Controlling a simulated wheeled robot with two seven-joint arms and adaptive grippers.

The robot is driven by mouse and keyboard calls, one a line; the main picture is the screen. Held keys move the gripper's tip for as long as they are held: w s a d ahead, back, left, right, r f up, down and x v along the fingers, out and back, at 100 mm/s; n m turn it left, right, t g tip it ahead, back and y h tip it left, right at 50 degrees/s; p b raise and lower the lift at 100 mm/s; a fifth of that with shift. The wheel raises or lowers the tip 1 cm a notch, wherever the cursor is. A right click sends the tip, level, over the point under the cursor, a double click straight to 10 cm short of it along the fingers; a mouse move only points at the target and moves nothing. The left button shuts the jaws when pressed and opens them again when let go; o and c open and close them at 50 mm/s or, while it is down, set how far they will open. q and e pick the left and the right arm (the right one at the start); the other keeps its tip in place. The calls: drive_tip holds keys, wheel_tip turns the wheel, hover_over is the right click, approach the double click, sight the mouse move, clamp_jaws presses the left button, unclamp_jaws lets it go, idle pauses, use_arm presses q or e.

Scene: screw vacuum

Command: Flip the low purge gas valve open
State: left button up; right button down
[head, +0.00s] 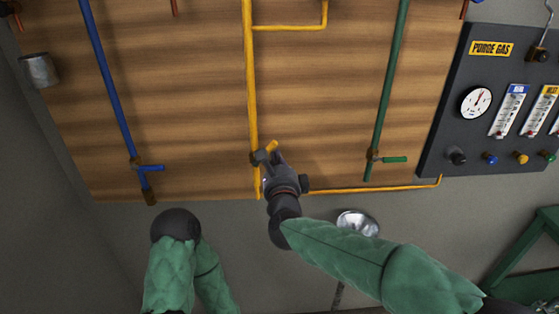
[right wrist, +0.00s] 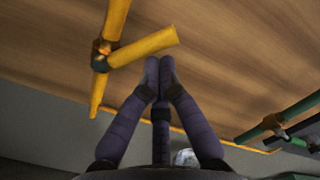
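The yellow pipe (head: 251,90) runs down the wooden board and carries a low valve with a short yellow handle (head: 271,146). The handle sticks out to the right of the pipe and slants upward. It also shows in the right wrist view, where the yellow handle (right wrist: 145,48) crosses above my fingertips. My right gripper (right wrist: 159,70) is shut, with its fingertips together and nothing seen between them. It is just below the handle; I cannot tell if they touch. In the head view my right gripper (head: 272,160) partly covers the valve area. My left gripper is not visible; only my left arm shows.
A blue pipe (head: 103,70) with a blue handle (head: 150,168) is at left. A green pipe (head: 389,80) with a green handle (head: 395,159) is at right. A dark purge gas panel (head: 450,120) with a gauge stands at far right. A thin yellow pipe (head: 375,188) runs along the board's bottom.

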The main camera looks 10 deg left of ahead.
use_arm(q)
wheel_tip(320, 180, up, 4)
drive_tip(key=p, duration=0.3)
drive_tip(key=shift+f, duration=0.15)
use_arm(e)
drive_tip(key=a+r+n, duration=0.1)
drive_tip(key=n, duration=0.2)
drive_tip(key=a+r+n, duration=0.1)
drive_tip(key=n, duration=0.1)
drive_tip(key=shift+s+a+r, duration=0.3)
drive_tip(key=shift+s+a, duration=0.05)
drive_tip(key=shift+a, duration=0.15)
